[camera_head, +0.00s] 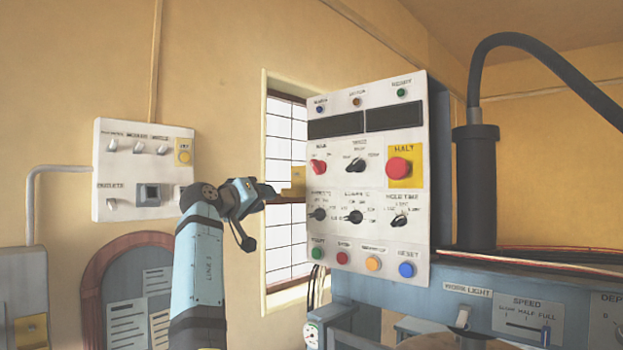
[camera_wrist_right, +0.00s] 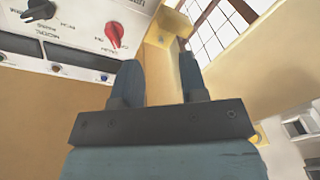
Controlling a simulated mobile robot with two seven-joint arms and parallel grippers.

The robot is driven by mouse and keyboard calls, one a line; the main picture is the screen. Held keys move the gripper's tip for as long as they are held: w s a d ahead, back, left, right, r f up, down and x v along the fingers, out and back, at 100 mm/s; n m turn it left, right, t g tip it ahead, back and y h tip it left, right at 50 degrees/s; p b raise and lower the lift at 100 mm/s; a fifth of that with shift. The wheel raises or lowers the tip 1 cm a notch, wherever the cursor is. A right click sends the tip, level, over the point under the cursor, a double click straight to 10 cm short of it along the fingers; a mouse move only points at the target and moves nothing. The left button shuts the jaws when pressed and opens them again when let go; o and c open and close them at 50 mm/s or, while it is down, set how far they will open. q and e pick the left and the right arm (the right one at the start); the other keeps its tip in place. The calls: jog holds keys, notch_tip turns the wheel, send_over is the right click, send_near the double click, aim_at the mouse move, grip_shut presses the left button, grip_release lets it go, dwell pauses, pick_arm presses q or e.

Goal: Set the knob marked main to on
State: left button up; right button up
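The main knob (camera_head: 319,167) is a red rotary knob at the upper left of the white control panel (camera_head: 425,180), under the label MAIN. The red knob also shows upside down at the top of the right wrist view (camera_wrist_right: 115,33). Its position lettering is too small to read surely. My right gripper (camera_head: 268,190) is left of the panel and apart from the knob. My left gripper is not in view.
The red HALT button (camera_head: 399,167) and a black selector (camera_head: 356,164) are right of the main knob. A wall switch box (camera_head: 117,170) is at left, with a barred window (camera_head: 284,150) behind.

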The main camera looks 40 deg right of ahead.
jog(key=m+g, duration=0.2)
send_near(313, 166)
jog(key=a, duration=0.4)
jog(key=d, duration=0.4)
jog(key=d+p, duration=0.1)
jog(key=d, duration=0.4)
jog(key=w+d, duration=0.1)
jog(key=d, duration=0.3)
jog(key=shift+d+p, duration=0.3)
jog(key=shift+p, duration=0.05)
grip_shut()
